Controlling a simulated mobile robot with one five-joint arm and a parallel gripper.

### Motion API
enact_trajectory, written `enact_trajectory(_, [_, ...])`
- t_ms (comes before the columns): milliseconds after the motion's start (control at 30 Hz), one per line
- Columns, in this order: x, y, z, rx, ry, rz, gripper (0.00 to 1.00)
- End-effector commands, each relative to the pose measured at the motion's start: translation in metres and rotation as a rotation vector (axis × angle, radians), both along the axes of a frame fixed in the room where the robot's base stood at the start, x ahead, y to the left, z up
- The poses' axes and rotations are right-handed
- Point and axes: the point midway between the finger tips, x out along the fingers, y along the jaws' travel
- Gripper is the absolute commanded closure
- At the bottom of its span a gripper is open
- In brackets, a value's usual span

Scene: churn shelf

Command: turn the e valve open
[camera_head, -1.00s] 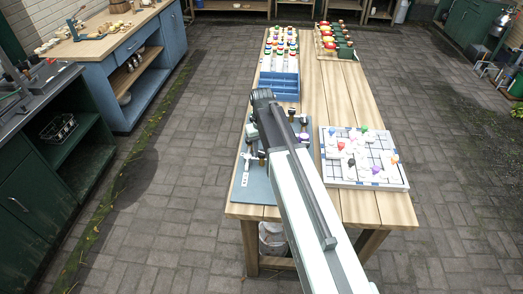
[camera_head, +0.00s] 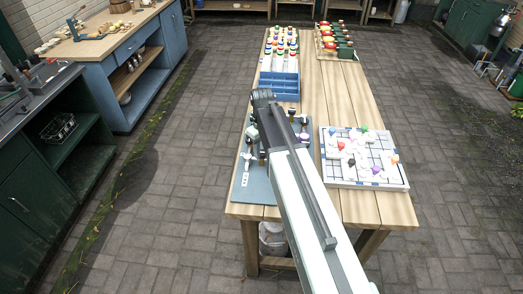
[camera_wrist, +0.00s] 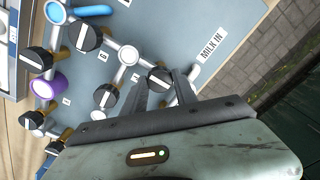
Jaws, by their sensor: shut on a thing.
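The valve board (camera_head: 255,182) is a blue-grey panel on the wooden table, with pale pipes and several black knobs with white stripes. In the wrist view the board (camera_wrist: 190,20) carries a "MILK IN" label (camera_wrist: 212,43) and small letter tags too small to read surely. My gripper (camera_wrist: 163,78) is shut on a black valve knob (camera_wrist: 159,77) below and left of that label. I cannot read whether its tag says E. Other knobs (camera_wrist: 106,97) stand to the left, clear of the fingers. In the head view my arm hides the gripped knob.
A white gridded board (camera_head: 362,158) with coloured pieces lies right of the valve board. A blue crate (camera_head: 279,86) and bottles stand behind it. In the wrist view a blue ring (camera_wrist: 55,12) and a purple ring (camera_wrist: 47,86) rise among nearby knobs.

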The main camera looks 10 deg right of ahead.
Motion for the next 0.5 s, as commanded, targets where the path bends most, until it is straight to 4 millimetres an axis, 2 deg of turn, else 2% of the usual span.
enact_trajectory(167, [0.0010,0.0000,0.0002,0.001,-0.003,0.000,1.00])
enact_trajectory(200, [0.0011,0.0000,0.0002,0.001,-0.003,0.000,0.55])
enact_trajectory(233, [0.0010,0.0000,0.0002,0.001,-0.003,0.000,0.47])
enact_trajectory(267, [0.0009,-0.0001,0.0002,0.000,-0.002,0.000,0.44])
enact_trajectory(500, [0.0004,0.0000,0.0001,0.000,-0.001,-0.001,0.44])
